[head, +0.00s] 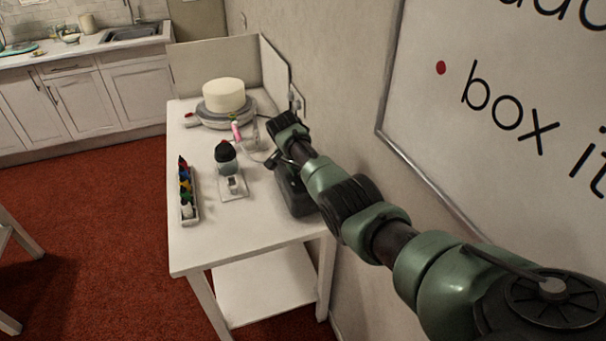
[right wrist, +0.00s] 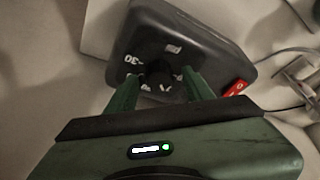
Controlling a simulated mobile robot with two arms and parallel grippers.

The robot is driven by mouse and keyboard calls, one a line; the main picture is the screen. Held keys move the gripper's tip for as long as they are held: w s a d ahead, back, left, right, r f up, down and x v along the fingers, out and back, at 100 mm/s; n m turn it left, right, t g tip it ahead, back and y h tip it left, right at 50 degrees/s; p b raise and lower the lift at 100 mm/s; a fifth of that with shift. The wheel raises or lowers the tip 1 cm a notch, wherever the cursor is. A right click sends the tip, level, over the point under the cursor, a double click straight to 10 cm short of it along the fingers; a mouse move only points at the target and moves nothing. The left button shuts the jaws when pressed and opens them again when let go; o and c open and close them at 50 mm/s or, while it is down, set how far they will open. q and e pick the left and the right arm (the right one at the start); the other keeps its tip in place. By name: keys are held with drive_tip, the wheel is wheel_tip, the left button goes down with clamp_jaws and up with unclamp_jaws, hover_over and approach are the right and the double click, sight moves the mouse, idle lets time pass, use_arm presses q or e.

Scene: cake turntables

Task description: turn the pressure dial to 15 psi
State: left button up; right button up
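The dark grey compressor (head: 291,192) stands at the right edge of the white table, against the wall and partly behind my right arm. In the right wrist view its face (right wrist: 205,45) carries a round black dial knob (right wrist: 157,78) with pale marks around it. One mark reads 30; the others are blurred or turned, and the pointer's position is unclear. My right gripper (right wrist: 160,76) has its two green fingers apart, one on each side of the knob. Whether they touch it is unclear. A red switch (right wrist: 236,88) sits beside the right finger. My left gripper is not in view.
On the white table (head: 245,235) stand a white cake (head: 223,95) on a turntable (head: 226,116), a dark-topped cupcake (head: 226,153) on a stand and a tray of small bottles (head: 194,216). A pink-handled tool (head: 236,131) stands near the compressor. The table's front is clear.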

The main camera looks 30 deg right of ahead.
drive_tip(key=v, duration=0.7)
drive_tip(key=shift+a+r, duration=0.2)
drive_tip(key=shift+r, duration=0.15)
drive_tip(key=shift+s+f, duration=0.1)
idle(0.4)
